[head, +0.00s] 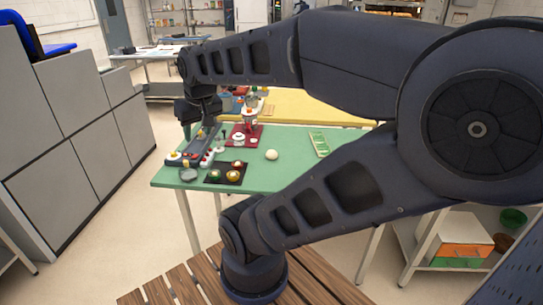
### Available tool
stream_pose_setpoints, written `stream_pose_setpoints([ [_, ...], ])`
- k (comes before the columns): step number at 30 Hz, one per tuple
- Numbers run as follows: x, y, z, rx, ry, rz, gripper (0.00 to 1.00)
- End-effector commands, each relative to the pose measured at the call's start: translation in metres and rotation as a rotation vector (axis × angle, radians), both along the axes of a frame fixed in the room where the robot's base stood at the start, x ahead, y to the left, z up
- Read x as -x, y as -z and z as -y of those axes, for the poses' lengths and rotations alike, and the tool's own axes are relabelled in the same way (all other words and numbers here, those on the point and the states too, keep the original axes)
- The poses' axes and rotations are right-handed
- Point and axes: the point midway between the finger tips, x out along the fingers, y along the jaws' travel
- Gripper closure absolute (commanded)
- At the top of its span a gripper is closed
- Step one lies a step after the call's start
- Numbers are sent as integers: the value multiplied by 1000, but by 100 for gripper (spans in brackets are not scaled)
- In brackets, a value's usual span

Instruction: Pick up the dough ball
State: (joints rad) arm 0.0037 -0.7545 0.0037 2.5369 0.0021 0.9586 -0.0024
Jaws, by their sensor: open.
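A small cream-coloured round ball (271,154), which looks like the dough ball, lies by itself on the green table (290,174). Nothing touches it. My gripper (190,112) is at the left, above the table's far left part, well to the left of the ball and higher than it. It is open and I see nothing held in it. Its fingers are small and dark, and hard to make out.
A dark tray (211,180) with small round items is left of the ball. A green-and-white card (320,144) lies right. Grey cabinets (70,120) stand far left.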

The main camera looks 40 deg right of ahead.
Motion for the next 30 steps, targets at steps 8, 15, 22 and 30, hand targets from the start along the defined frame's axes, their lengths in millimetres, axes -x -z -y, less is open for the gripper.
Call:
stream_pose_setpoints([
  [8,0,0,0,0,0,0,56],
  [15,0,0,0,0,0,0,17],
  [22,0,0,0,0,0,0,15],
  [30,-23,2,11,-36,60,-12,15],
])
